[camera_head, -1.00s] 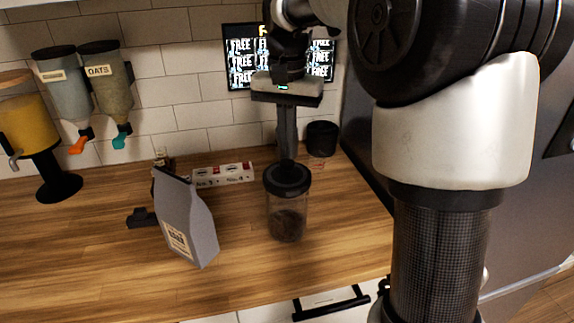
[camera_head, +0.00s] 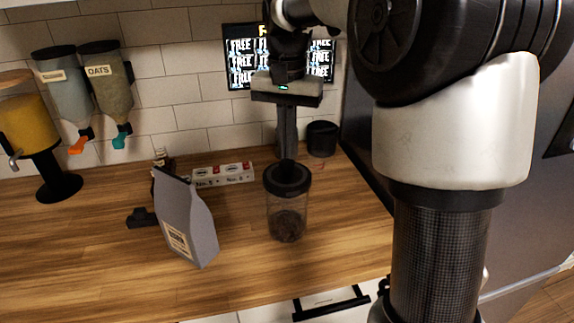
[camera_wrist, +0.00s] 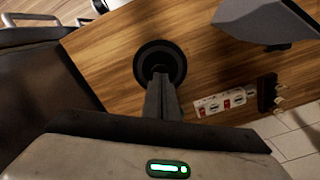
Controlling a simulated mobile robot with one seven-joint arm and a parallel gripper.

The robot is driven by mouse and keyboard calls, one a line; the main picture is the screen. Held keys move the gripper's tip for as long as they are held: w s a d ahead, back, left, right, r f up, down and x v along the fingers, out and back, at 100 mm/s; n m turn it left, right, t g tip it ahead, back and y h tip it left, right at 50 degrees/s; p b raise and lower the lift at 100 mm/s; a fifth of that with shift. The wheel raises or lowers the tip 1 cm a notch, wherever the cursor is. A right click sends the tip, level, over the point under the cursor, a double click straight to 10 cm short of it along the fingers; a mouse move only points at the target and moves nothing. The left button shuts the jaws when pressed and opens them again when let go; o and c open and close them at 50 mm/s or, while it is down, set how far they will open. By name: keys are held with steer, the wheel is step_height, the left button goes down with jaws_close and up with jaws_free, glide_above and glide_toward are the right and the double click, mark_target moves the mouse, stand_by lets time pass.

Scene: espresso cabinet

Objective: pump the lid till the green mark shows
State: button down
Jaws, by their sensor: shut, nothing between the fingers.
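A clear canister (camera_head: 287,222) with dark contents in its bottom stands upright on the wooden counter, with a round black lid (camera_head: 288,182) on top. In the wrist view the lid (camera_wrist: 148,64) is seen from above as a black disc with a ring. My gripper (camera_head: 287,162) points straight down with its fingers shut and empty. In the wrist view the fingertips (camera_wrist: 160,78) overlap the lid's middle; they are at or just above it, and I cannot tell if they touch. No green mark is visible on the lid; its centre is partly hidden by the fingers.
A grey bag (camera_head: 188,222) stands left of the canister. Dispensers (camera_head: 107,85) hang on the tiled wall at left. The counter's front (camera_head: 120,290) is clear.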

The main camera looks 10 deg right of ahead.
steer(key=shift+f+b, duration=0.65)
steer(key=shift+f, duration=0.55)
steer(key=shift+r+p, duration=3.4)
steer(key=shift+r, duration=0.15)
steer(key=shift+s+r, duration=0.2)
steer(key=s+r+n+t+p, duration=0.1)
steer(key=s+n+t+p, duration=0.1)
steer(key=s, duration=0.8)
steer(key=s+r+n+t+p, duration=0.1)
steer(key=s+n+t+p, duration=0.1)
steer(key=s, duration=0.9)
steer(key=shift+s+r+n+t, duration=0.3)
steer(key=shift+n+t, duration=0.5)
steer(key=shift+n, duration=0.2)
